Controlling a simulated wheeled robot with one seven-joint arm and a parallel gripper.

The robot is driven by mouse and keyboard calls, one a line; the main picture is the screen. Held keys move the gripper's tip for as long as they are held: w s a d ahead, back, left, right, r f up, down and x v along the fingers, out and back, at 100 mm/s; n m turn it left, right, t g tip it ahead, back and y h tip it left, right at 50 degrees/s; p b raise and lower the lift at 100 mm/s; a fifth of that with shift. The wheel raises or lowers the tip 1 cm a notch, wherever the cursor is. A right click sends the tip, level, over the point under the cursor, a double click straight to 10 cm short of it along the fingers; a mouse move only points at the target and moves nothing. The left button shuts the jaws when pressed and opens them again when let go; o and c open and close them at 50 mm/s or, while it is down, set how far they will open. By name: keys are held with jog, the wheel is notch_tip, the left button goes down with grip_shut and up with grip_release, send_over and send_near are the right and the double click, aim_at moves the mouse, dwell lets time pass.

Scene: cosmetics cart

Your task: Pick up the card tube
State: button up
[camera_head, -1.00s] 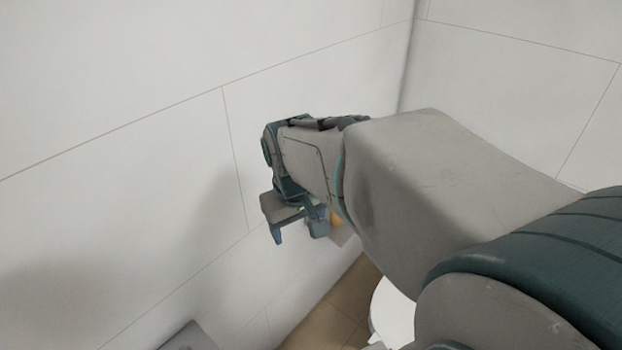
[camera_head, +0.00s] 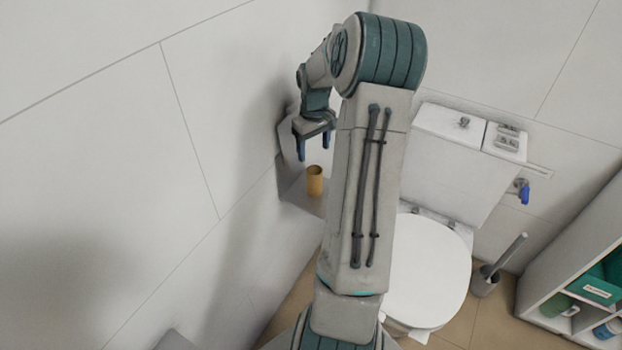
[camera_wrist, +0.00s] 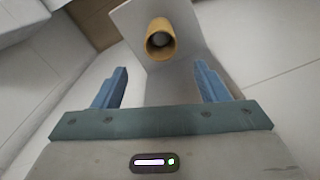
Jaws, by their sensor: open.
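The card tube (camera_head: 315,181) is a short yellow-brown cylinder standing upright on a small grey wall shelf (camera_head: 292,186) in the head view. In the wrist view the tube (camera_wrist: 160,40) shows its open top end, beyond the fingertips and roughly centred between them. My gripper (camera_head: 314,155) is open and empty, pointing down just above the tube in the head view. Its two blue fingers also show in the wrist view (camera_wrist: 160,82), apart from the tube.
A white wall runs close along the left of the shelf. A white toilet (camera_head: 428,272) stands to the right, with a toilet brush (camera_head: 487,277) beside it. A shelf unit (camera_head: 590,250) with boxes and mugs is at the far right.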

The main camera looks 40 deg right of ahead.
aim_at(314, 168)
notch_tip(314, 168, down, 8)
jog(key=shift+f, duration=0.1)
jog(key=f, duration=0.5)
jog(key=shift+s+a+f, duration=0.1)
jog(key=shift+s+f, duration=0.05)
jog(key=shift+s, duration=0.1)
jog(key=c, duration=1)
